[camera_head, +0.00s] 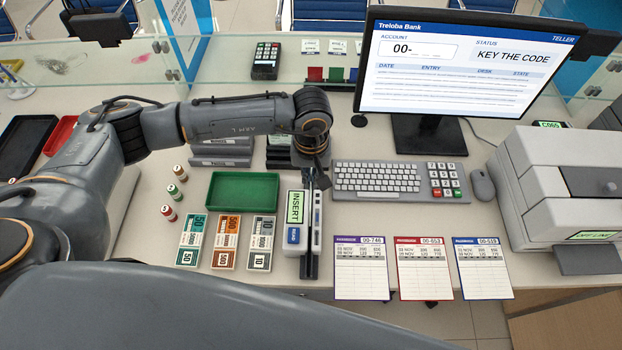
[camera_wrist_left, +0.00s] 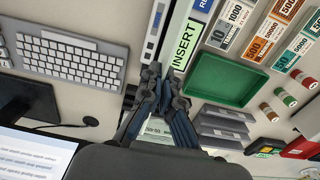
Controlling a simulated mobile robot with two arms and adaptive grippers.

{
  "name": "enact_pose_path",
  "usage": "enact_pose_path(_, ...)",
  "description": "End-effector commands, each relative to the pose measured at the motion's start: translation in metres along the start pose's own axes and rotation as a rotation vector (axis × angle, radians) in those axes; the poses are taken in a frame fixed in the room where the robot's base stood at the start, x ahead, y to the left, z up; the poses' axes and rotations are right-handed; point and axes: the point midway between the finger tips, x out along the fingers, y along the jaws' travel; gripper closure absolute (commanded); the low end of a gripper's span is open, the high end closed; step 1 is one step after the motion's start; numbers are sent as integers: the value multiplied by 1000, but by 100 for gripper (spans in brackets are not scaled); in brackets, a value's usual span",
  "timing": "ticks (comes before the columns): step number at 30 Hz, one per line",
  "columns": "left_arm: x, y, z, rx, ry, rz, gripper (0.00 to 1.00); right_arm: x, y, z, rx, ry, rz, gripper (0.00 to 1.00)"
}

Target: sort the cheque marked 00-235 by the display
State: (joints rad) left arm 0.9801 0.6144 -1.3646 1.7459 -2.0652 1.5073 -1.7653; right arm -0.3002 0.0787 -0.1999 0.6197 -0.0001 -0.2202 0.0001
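My left gripper (camera_head: 313,178) points down at the back end of the cheque reader (camera_head: 295,232), whose small screen reads INSERT. In the left wrist view the two dark fingertips (camera_wrist_left: 164,74) are close together beside the reader's green screen (camera_wrist_left: 184,45). Whether they pinch anything is unclear. A white slip with partly hidden print (camera_wrist_left: 156,128) shows behind the fingers; its number is not readable as 00-235. The monitor (camera_head: 455,75) reads ACCOUNT 00- and KEY THE CODE. The keypad (camera_head: 446,180) stands at the keyboard's right end. My right gripper is not in view.
A green tray (camera_head: 242,207) lies left of the reader, with banknote stacks (camera_head: 225,243) in front. Three passbooks (camera_head: 425,272) lie along the front edge. The keyboard (camera_head: 385,178), mouse (camera_head: 482,185) and a printer reading OFF LINE (camera_head: 560,180) fill the right side.

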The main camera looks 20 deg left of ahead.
Motion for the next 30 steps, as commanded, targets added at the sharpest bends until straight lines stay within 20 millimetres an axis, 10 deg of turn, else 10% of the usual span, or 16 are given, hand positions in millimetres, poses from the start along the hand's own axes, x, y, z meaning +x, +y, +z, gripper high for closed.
enact_pose_path(30,-29,0,0,-1,0,-1,100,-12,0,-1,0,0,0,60)
